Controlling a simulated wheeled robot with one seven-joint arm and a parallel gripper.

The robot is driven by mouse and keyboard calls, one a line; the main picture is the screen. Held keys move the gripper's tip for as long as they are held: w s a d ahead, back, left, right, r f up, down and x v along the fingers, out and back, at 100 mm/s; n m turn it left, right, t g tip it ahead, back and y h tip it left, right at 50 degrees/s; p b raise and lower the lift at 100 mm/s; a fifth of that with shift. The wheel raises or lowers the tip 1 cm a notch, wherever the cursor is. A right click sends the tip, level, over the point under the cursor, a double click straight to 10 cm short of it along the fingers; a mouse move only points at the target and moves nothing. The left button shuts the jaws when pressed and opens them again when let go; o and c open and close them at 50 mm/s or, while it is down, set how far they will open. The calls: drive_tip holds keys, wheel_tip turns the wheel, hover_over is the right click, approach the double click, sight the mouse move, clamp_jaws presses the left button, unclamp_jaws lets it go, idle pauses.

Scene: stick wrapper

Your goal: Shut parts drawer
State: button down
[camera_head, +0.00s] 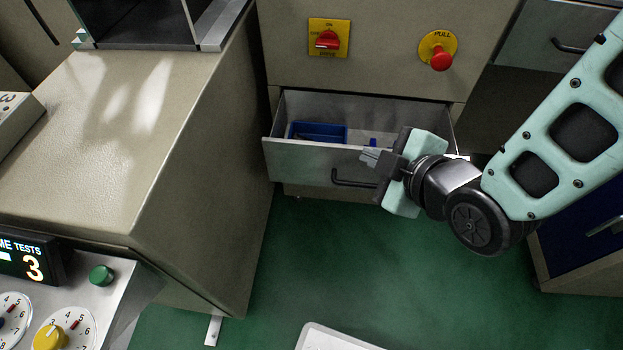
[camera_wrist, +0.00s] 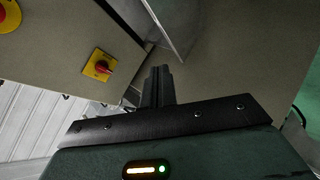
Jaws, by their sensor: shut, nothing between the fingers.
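The parts drawer (camera_head: 300,158) is pulled open from the grey cabinet in the head view. A blue bin (camera_head: 318,131) and a smaller blue item (camera_head: 372,142) are inside it. Its dark bar handle (camera_head: 352,181) is on the front face, partly hidden by my gripper. My gripper (camera_head: 369,157) is shut and empty, with its fingertips pointing left, close to the drawer front's top edge. I cannot tell whether it touches the drawer. In the wrist view the shut fingers (camera_wrist: 158,86) show with nothing between them.
Above the drawer are a red rotary switch (camera_head: 328,39) and a red pull knob (camera_head: 441,58) on yellow plates. A beige bench (camera_head: 130,130) stands at the left, with a control panel at lower left. A blue-fronted cabinet (camera_head: 590,235) is at right. Green floor (camera_head: 300,265) is open before the drawer.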

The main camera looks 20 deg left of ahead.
wheel_tip(320, 180, down, 8)
drive_tip(key=s+a+n+t+y+b, duration=0.1)
drive_tip(key=a+n+y+b, duration=0.1)
drive_tip(key=n+b, duration=0.25)
drive_tip(key=n+y+b, duration=0.5)
drive_tip(key=b, duration=0.5)
approach(298, 145)
drive_tip(key=s+a, duration=0.2)
drive_tip(key=a, duration=0.2)
drive_tip(key=w, duration=0.1)
drive_tip(key=w+a+b, duration=0.1)
drive_tip(key=w, duration=0.1)
drive_tip(key=shift+w+f+t, duration=0.1)
drive_tip(key=shift+w+t, duration=0.05)
drive_tip(key=shift+t, duration=0.25)
drive_tip(key=shift+w+a, duration=0.2)
drive_tip(key=shift+w, duration=0.35)
